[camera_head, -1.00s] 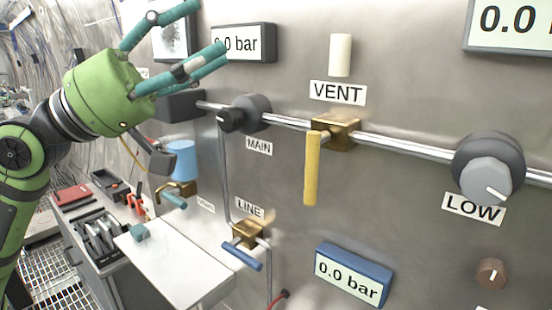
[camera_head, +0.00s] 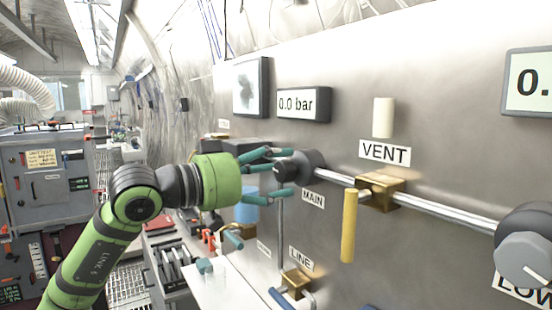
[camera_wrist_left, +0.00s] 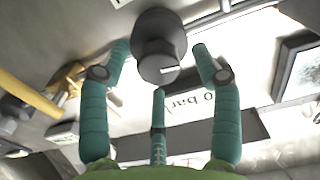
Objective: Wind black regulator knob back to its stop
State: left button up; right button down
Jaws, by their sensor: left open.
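The black regulator knob (camera_head: 291,169) stands out from the steel panel above the MAIN label (camera_head: 313,199). I cannot tell whether the tips reach past the knob's face. My right gripper is not in view.
A yellow VENT lever (camera_head: 349,226) hangs from a brass valve to the right. A grey LOW knob (camera_head: 526,254) is at the far right. A gauge (camera_head: 303,104) above reads 0.0 bar. The LINE valve (camera_head: 296,283) and a white shelf (camera_head: 232,290) are below.

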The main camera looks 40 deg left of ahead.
pick_arm(q)
jog(key=shift+w, duration=0.15)
jog(key=c, duration=1.1)
jog(key=shift+c, duration=0.2)
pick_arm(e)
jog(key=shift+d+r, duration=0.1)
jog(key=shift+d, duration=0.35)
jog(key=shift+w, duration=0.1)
